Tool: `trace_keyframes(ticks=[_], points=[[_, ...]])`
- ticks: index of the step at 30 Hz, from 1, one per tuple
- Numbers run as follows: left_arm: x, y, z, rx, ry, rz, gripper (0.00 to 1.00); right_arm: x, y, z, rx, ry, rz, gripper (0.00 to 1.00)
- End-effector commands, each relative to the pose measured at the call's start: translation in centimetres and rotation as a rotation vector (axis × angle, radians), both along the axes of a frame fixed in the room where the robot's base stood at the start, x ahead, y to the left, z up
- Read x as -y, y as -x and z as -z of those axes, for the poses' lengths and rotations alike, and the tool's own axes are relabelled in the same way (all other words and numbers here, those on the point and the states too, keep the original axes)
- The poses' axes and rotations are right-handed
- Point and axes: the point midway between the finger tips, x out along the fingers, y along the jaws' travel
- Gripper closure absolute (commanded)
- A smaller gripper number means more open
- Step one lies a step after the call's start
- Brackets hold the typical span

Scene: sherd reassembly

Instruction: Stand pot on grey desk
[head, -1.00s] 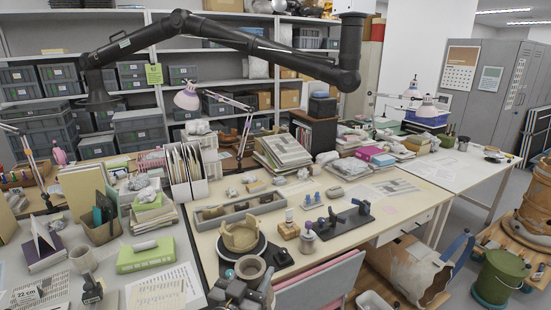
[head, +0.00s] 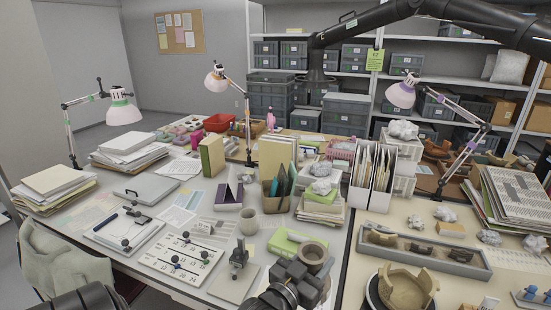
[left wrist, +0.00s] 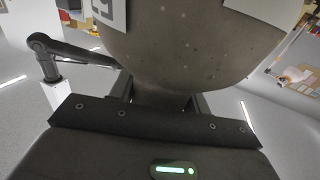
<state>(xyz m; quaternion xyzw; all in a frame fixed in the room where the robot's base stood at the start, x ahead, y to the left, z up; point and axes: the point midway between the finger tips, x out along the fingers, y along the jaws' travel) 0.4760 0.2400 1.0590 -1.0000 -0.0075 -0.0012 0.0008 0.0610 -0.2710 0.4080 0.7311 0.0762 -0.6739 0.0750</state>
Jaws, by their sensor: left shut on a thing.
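The finger contact is mostly hidden. My right gripper is not in view.
A broken tan vessel (head: 405,288) is on the right table. Bare desk shows between papers at centre-left.

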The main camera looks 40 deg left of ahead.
Motion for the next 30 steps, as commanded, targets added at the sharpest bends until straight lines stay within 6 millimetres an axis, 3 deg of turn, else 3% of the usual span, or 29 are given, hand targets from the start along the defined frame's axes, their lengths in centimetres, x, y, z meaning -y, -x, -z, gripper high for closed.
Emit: trace_keyframes(ticks=[4,9,12,15,21,30], points=[[-5.8,1.3,4.1,0.005,-0.018,-0.044,1.0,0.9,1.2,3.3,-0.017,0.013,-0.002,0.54],[-14.1,3.3,7.8,0.024,-0.036,-0.05,1.0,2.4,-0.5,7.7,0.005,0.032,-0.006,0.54],[-18.1,4.3,8.3,0.03,-0.038,-0.024,1.0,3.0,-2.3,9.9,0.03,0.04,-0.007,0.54],[-20.7,5.0,8.1,0.025,-0.033,0.01,1.0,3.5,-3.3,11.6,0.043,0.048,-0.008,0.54],[-23.1,5.6,7.0,0.008,-0.015,0.061,1.0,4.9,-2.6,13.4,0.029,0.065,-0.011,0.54],[-23.6,5.7,6.3,0.001,-0.003,0.073,1.0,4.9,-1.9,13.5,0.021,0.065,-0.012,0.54]])
